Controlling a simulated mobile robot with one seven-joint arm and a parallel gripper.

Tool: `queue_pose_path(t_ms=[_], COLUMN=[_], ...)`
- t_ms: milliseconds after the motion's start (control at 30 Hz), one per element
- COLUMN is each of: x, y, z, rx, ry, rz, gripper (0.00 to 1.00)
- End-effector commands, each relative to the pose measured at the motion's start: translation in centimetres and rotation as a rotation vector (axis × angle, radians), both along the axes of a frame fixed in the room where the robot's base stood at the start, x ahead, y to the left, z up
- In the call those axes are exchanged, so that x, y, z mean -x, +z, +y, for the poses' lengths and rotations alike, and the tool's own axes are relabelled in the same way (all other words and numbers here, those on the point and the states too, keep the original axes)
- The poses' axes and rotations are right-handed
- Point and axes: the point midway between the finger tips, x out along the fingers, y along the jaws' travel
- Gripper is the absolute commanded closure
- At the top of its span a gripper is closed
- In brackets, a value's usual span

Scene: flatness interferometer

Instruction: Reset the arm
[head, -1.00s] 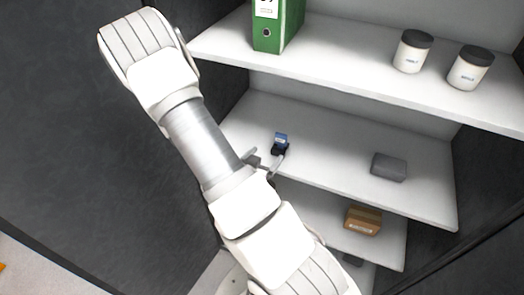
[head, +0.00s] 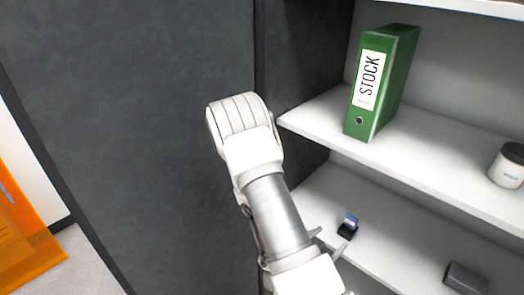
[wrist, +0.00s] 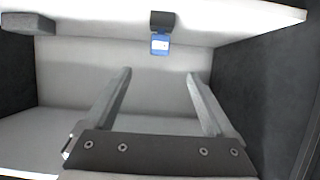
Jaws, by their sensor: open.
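My arm reaches into a dark cabinet with white shelves. My gripper (head: 323,240) shows only in part in the head view, its fingers sticking out beside my arm over the middle shelf (head: 395,248). In the wrist view my gripper (wrist: 158,76) is open, with nothing between its two grey fingers. A small blue and black item (head: 348,226) stands on the middle shelf, just right of the fingers in the head view. In the wrist view the blue and black item (wrist: 160,43) lies beyond the fingertips, apart from them.
A green binder marked STOCK (head: 383,85) stands on the upper shelf (head: 310,121), with a white dark-lidded jar (head: 508,168) to its right. A dark grey box (head: 466,279) lies on the middle shelf. The dark cabinet side (head: 130,110) is left of my arm. Something orange (head: 28,235) is far left.

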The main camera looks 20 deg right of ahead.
Motion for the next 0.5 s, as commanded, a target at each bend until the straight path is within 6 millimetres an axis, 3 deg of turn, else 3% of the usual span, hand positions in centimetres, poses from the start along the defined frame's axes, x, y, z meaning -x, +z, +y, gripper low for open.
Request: queue_pose_path(t_ms=[267, 500], x=[-1.7, -6.0], y=[0.0, 1.4], z=[1.3, 6.1], rx=[-0.098, -0.355], ry=[0.016, 0.123], rz=[-0.011, -0.003], gripper=[0.11, 0.11])
